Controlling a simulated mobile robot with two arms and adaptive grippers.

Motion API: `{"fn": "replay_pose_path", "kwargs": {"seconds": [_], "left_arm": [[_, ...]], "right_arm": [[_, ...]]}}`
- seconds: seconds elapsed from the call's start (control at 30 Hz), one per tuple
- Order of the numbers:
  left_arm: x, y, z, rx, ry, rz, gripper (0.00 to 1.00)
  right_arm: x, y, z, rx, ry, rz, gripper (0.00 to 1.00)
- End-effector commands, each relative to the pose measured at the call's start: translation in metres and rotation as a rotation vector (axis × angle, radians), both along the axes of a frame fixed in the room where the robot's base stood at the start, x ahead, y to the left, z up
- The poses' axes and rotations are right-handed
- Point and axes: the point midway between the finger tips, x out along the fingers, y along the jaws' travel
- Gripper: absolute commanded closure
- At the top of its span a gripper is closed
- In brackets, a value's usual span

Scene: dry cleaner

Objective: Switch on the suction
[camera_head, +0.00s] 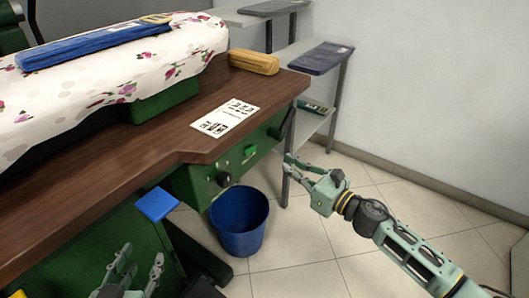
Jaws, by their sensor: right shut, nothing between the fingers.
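A green control panel (206,168) sits under the right front edge of the wooden table. It carries a black round knob (223,179), a light green square button (249,151) and a dark lever-like part (287,122) near the right corner. I cannot tell from any label which one works the suction. My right gripper (288,166) is shut and empty, to the right of the panel, apart from it, in front of the shelf leg. My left gripper (141,262) is low at the bottom left, its fingers apart and nothing seen between them; its lower part is cut off.
The brown wooden table (100,165) holds a floral cloth (110,85) with a folded blue garment (95,43), a tan block (253,62) and a white printed card (225,117). A blue bin (240,222) and blue flat pad (157,204) are below.

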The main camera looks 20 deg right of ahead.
Motion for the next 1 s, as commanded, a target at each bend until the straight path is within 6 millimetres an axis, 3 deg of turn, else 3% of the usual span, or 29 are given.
{"fn": "replay_pose_path", "kwargs": {"seconds": [0.3, 0.5, 1.0], "left_arm": [[0.005, -0.002, 0.01, -0.013, -0.057, -0.003, 0.6], [0.012, -0.008, 0.027, -0.035, -0.142, -0.011, 0.6], [0.014, -0.009, 0.036, -0.045, -0.18, -0.012, 0.6]], "right_arm": [[0.056, 0.031, 0.001, 0.001, -0.003, 0.0, 1.0], [0.081, 0.045, 0.0, 0.001, -0.002, 0.0, 1.0], [0.091, 0.051, 0.0, 0.001, 0.0, 0.0, 1.0]]}}
